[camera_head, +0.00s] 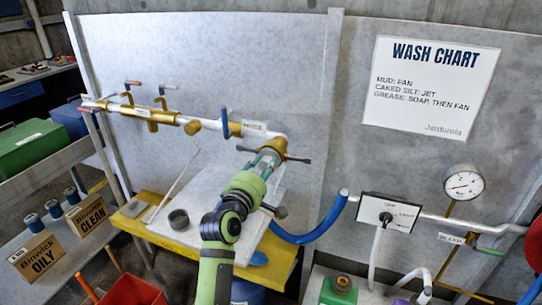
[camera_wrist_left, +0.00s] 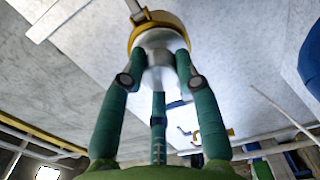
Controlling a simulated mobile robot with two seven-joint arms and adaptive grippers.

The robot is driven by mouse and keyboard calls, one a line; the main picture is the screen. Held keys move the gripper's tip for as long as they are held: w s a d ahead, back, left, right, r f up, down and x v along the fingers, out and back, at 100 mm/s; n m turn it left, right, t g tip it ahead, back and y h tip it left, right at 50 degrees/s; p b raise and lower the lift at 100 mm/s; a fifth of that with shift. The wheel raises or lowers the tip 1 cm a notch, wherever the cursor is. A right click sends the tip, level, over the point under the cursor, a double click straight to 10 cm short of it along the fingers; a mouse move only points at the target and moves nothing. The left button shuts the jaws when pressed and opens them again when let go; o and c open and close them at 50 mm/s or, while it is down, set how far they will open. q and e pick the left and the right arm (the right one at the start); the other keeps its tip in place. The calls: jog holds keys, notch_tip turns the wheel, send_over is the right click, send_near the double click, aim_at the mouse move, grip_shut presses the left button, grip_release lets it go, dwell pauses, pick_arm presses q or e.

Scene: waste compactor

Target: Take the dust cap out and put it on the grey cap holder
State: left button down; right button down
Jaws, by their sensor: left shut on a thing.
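My left gripper (camera_head: 262,163) reaches up to the brass coupling (camera_head: 276,146) at the lower end of the white pipe marked HOSE. In the left wrist view its green fingers (camera_wrist_left: 158,75) are closed around a pale silvery plug, which I take to be the dust cap (camera_wrist_left: 158,58). The dust cap sits at the mouth of the brass coupling (camera_wrist_left: 150,22); whether it is still seated cannot be told. In the head view the fingers hide it. A dark grey round cup, probably the cap holder (camera_head: 178,218), stands on the bench, lower left of the gripper. My right gripper is not in view.
The yellow bench (camera_head: 150,232) carries a pale board and a thin rod (camera_head: 172,186). A blue hose (camera_head: 312,232) curves to the right of my arm. Dark levers stick out beside the coupling. A red bin (camera_head: 133,291) stands at the lower left.

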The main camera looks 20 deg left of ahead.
pick_arm(q)
jog(key=shift+s+r, duration=0.15)
jog(key=shift+s, duration=0.35)
jog(key=shift+w, duration=0.15)
jog(key=s+p, duration=0.3)
jog(key=s, duration=0.3)
jog(key=shift+s+d, duration=0.2)
dwell(0.7)
